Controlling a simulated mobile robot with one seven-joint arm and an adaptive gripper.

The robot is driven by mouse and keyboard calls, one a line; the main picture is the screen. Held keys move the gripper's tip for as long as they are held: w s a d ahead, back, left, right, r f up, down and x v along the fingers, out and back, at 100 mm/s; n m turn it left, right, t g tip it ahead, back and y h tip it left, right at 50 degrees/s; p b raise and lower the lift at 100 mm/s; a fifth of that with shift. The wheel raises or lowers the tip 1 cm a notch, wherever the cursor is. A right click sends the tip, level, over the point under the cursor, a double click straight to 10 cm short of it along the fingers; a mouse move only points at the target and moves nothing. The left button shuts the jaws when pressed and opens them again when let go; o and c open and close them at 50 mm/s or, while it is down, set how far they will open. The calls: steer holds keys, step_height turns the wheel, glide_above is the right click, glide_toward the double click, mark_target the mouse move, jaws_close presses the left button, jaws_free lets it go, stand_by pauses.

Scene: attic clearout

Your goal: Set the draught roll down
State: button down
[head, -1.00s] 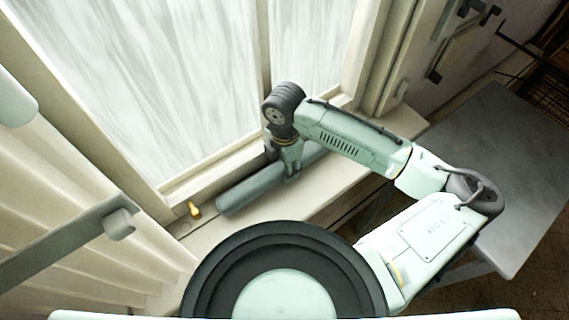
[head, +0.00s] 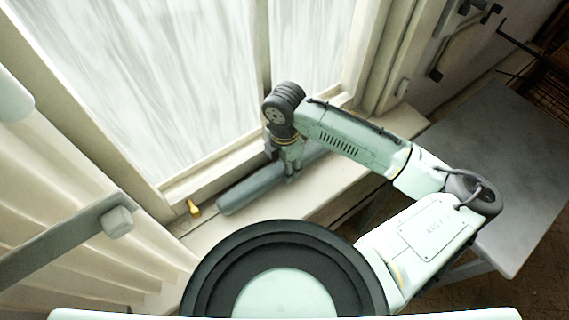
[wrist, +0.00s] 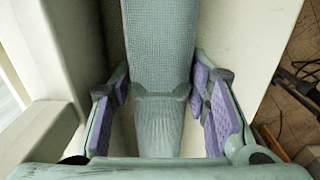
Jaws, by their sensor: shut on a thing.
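The draught roll (head: 252,188) is a long grey-green fabric cylinder lying along the windowsill (head: 330,188), close to the window frame. My gripper (head: 291,170) comes down over it from above, near its middle. In the wrist view the ribbed roll (wrist: 158,45) runs between the purple-padded fingers of my gripper (wrist: 161,85), one on each side. The gripper is shut on the roll. The roll looks level with the sill; whether its underside touches the sill is hidden.
A small yellow-orange object (head: 193,208) stands on the sill just beyond the roll's left end. The window (head: 170,80) rises behind, with a pale curtain (head: 95,185) at left. A grey table (head: 500,150) is at right.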

steer(key=c, duration=0.8)
jaws_free()
step_height(320, 180, up, 11)
steer(key=shift+f, duration=0.1)
steer(key=shift+r, duration=0.65)
steer(key=shift+s+d+f, duration=0.1)
